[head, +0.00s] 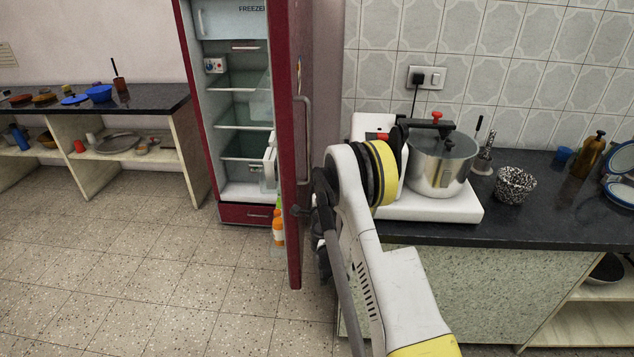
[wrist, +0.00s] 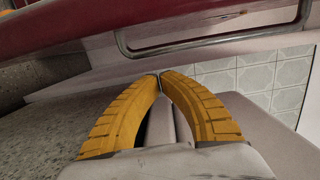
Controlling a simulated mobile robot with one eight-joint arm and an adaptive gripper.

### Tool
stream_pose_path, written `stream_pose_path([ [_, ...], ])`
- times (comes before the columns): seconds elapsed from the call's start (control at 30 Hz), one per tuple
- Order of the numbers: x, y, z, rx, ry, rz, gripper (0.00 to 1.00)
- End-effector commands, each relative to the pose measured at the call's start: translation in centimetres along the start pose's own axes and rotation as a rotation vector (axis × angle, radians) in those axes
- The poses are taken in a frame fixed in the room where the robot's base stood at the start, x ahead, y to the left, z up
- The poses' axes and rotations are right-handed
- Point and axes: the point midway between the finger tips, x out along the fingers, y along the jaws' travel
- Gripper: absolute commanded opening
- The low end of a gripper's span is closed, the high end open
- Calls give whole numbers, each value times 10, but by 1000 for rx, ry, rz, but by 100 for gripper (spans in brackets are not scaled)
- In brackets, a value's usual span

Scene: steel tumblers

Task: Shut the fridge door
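The red fridge (head: 187,60) stands open at the back, with its lit interior and shelves showing. Its door (head: 285,130) is swung out toward me and seen nearly edge-on, with bottles in its inner racks. The grey door handle (head: 304,140) is on the door's right, outer side. In the wrist view, the red door (wrist: 170,25) and the handle (wrist: 215,46) cross the top. My gripper (wrist: 160,75) has its yellow fingertips together, with nothing seen between them. It points toward the door's outer side below the handle; I cannot tell whether it touches. In the head view my arm largely hides it.
A dark counter (head: 560,215) right of the door holds a white stove (head: 440,208) with a steel cooker (head: 440,165) and a speckled bowl (head: 514,185). A lower shelf unit (head: 180,155) with dishes stands left of the fridge. The tiled floor (head: 150,270) before the fridge is clear.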

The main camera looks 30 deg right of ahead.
Motion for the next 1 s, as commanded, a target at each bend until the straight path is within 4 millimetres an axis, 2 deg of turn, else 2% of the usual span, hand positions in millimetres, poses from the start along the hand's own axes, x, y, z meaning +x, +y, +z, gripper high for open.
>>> stream_pose_path([
  [0.03, 11, 5, 0, 0, 0, 0, 0],
  [0.2, 41, 6, 0, -1, -1, 0, 0],
  [0.4, 62, 4, 0, -1, -1, 0, 0],
  [0.83, 66, 2, 1, -1, -2, 0, 0],
  [1.0, 64, 2, 8, -1, -5, 0, 0],
])
